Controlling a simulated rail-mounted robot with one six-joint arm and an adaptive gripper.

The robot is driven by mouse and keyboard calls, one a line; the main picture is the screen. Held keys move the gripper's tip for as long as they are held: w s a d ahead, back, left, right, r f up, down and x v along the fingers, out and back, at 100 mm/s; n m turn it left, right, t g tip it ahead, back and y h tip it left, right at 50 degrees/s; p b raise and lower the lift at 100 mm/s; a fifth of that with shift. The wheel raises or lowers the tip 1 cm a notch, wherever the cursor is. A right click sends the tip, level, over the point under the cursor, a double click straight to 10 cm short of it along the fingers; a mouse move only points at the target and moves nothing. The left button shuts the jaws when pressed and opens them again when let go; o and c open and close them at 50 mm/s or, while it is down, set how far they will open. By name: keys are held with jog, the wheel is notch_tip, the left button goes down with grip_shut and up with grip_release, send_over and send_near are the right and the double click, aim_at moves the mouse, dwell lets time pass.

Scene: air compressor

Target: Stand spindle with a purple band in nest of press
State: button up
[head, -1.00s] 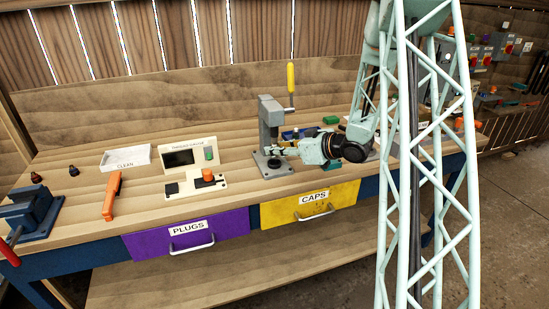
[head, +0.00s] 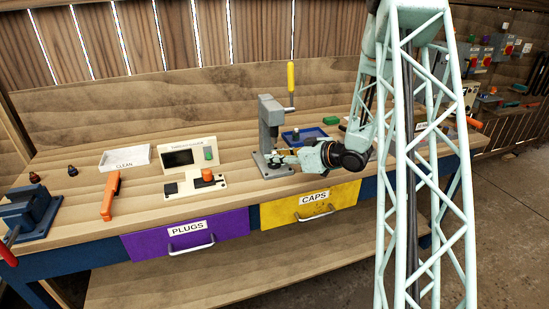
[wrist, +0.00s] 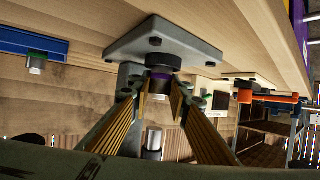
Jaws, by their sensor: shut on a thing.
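The press (head: 270,122) is a grey column with a yellow-handled lever, standing on a flat base at the middle of the bench. My gripper (head: 278,157) reaches in from the right, low over its base. In the wrist view, which looks upside down, my gripper (wrist: 159,88) is shut on the spindle with the purple band (wrist: 160,76). The spindle is in line with the dark round nest (wrist: 163,61) on the base plate (wrist: 165,40), end close against it. I cannot tell whether it is seated. The press's silver ram (wrist: 152,140) is on the spindle's other side.
A blue tray (head: 318,134) lies right of the press; a small silver piece (wrist: 36,63) shows there in the wrist view. A cream gauge station (head: 195,184) with an orange-topped part stands left. Purple (head: 190,232) and yellow (head: 330,205) drawers are below the bench front.

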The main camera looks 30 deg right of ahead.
jog(key=shift+s+f, duration=0.15)
jog(key=shift+f, duration=0.4)
jog(key=o, duration=1)
jog(key=shift+f, duration=0.15)
jog(key=shift+a+f, duration=0.1)
jog(key=shift+s, duration=0.1)
jog(key=shift+r, duration=0.45)
jog(key=p+v, duration=0.1)
jog(key=v, duration=0.4)
jog(key=r+p+v, duration=0.1)
jog(key=v, duration=0.3)
jog(key=shift+s+d+r, duration=0.1)
jog(key=shift+d, duration=0.2)
jog(key=shift+v, duration=1.05)
